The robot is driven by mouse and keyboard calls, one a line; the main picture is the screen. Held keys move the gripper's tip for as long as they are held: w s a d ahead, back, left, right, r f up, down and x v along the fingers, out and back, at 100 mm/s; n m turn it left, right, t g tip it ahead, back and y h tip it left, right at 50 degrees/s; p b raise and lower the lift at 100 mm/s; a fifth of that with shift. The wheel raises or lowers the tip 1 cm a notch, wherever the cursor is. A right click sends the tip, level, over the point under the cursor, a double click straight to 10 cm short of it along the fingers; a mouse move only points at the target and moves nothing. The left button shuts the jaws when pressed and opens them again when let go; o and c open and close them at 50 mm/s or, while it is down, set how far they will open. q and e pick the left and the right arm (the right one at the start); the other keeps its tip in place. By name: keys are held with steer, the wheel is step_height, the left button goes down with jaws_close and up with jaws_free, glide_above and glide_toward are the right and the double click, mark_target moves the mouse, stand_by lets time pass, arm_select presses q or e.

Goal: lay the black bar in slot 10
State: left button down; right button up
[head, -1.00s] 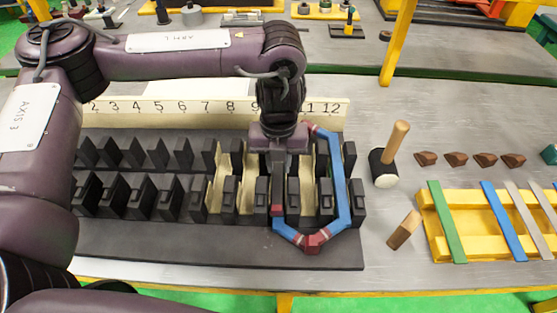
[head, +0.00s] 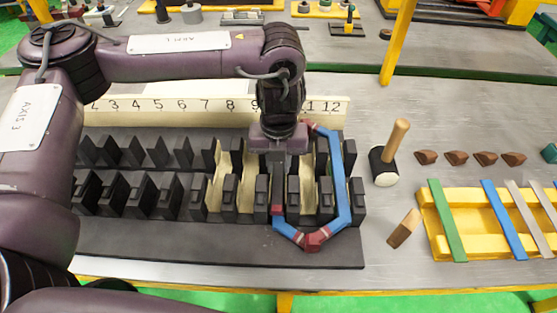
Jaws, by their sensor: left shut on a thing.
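The black stator block (head: 170,245) carries two rows of dark teeth with pale liners in some right-hand slots. The numbered strip (head: 195,108) stands behind it; my wrist hides its 10. My left gripper (head: 279,155) points down at the slot behind which that hidden number lies. It is shut on a narrow dark piece (head: 278,180), apparently the black bar, which runs along the slot toward the front. Its fingertips are mostly hidden. A blue coil (head: 335,165) with red corners lies over the block's right end; its left side is hidden under the gripper. My right gripper is not in view.
A mallet (head: 392,150) stands right of the block, with several brown wedges (head: 456,158) beyond and a wooden piece (head: 404,229) in front. A yellow rack (head: 480,244) holds green, blue and grey strips.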

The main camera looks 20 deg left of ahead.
mark_target(278, 167)
arm_select(q)
steer(key=shift+f, duration=0.1)
steer(key=c, duration=1.2)
jaws_free()
steer(key=shift+o, duration=0.2)
steer(key=shift+r, duration=0.2)
steer(key=shift+r+p, duration=0.65)
steer(key=shift+p, duration=0.3)
step_height(278, 167, up, 7)
steer(key=p, duration=0.8)
steer(key=shift+r, duration=0.2)
